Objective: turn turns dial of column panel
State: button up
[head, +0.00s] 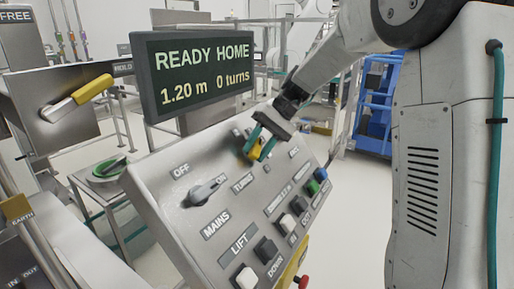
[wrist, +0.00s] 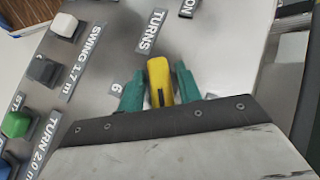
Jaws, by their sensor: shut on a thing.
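The column panel (head: 160,185) is a sloped grey metal plate with labels, buttons and knobs. The turns dial is a yellow knob (wrist: 159,78) beside the TURNS label, and it also shows in the head view (head: 252,152). My gripper (wrist: 160,88) has two green fingers, one on each side of the dial, and is shut on it. In the head view my gripper (head: 261,143) reaches down to the upper right of the panel and partly hides the dial. A "6" mark shows beside the left finger in the wrist view.
A display (head: 195,70) above the panel reads READY HOME, 1.20 m, 0 turns. A grey MAINS switch (head: 206,190) sits left of the dial. White, black, green and blue buttons (head: 264,249) line the lower right. A yellow-handled lever (head: 78,97) is at the left.

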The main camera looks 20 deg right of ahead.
jog(key=m+t+y, duration=0.1)
jog(key=m+y, duration=0.1)
jog(key=m+t+y, duration=0.1)
jog(key=m+y, duration=0.2)
jog(key=shift+d+f, duration=0.1)
jog(key=shift+d, duration=0.05)
jog(key=m+t+y, duration=0.1)
jog(key=m+t, duration=0.1)
jog(key=m, duration=0.1)
jog(key=m+t+y, duration=0.1)
jog(key=m, duration=0.2)
jog(key=shift+f+t+y, duration=0.1)
jog(key=shift+t+y, duration=0.2)
jog(key=shift+t, duration=0.1)
jog(key=o, duration=0.7)
jog(key=shift+d, duration=0.1)
jog(key=f+v, duration=0.1)
jog(key=v, duration=0.6)
jog(key=shift+d+r, duration=0.3)
jog(key=shift+r, duration=0.15)
